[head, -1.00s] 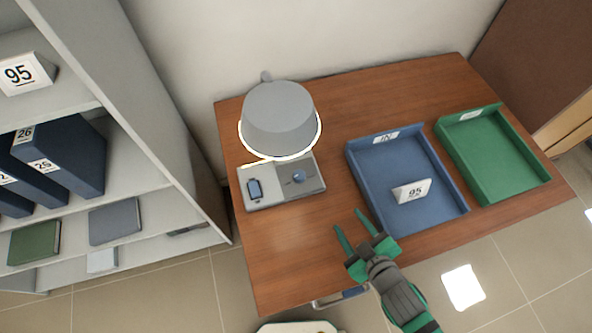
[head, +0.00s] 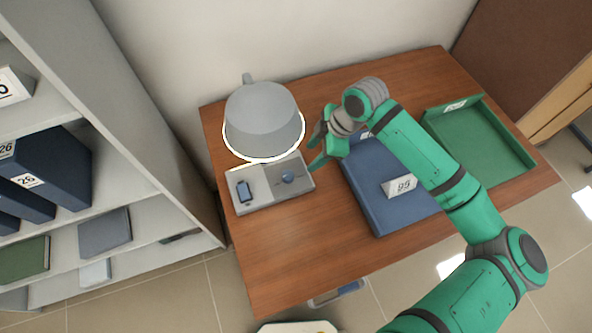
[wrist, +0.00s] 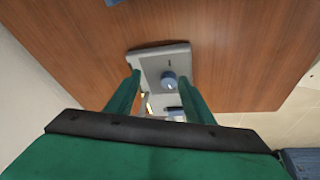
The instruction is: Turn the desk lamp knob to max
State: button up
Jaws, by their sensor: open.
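The desk lamp (head: 262,118) has a grey shade with a lit rim and stands at the back left of the desk. Its grey base (head: 262,196) carries a round blue knob (head: 288,176) on the right and a blue rocker-like switch (head: 245,190) on the left. My gripper (head: 313,150) is open and empty, just right of the shade and above and right of the knob, apart from it. In the wrist view the knob (wrist: 169,80) shows between the two green fingers (wrist: 152,92), beyond their tips.
The wooden desk (head: 290,250) is clear in front of the lamp. A green tray (head: 485,150) is at the right. Shelves with binders (head: 50,170) stand at the left.

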aim_at(289, 175)
jog(key=shift+n+g, duration=0.7)
jog(key=shift+n, duration=0.1)
jog(key=a+f, duration=0.2)
jog(key=s+a+f, duration=0.1)
jog(key=a+f, duration=0.1)
jog(key=f, duration=0.1)
jog(key=a+f, duration=0.2)
jog(key=shift+s+a+f, duration=0.2)
jog(key=shift+s+a, duration=0.05)
jog(key=shift+a, duration=0.05)
jog(key=shift+y, duration=0.3)
jog(key=c, duration=1)
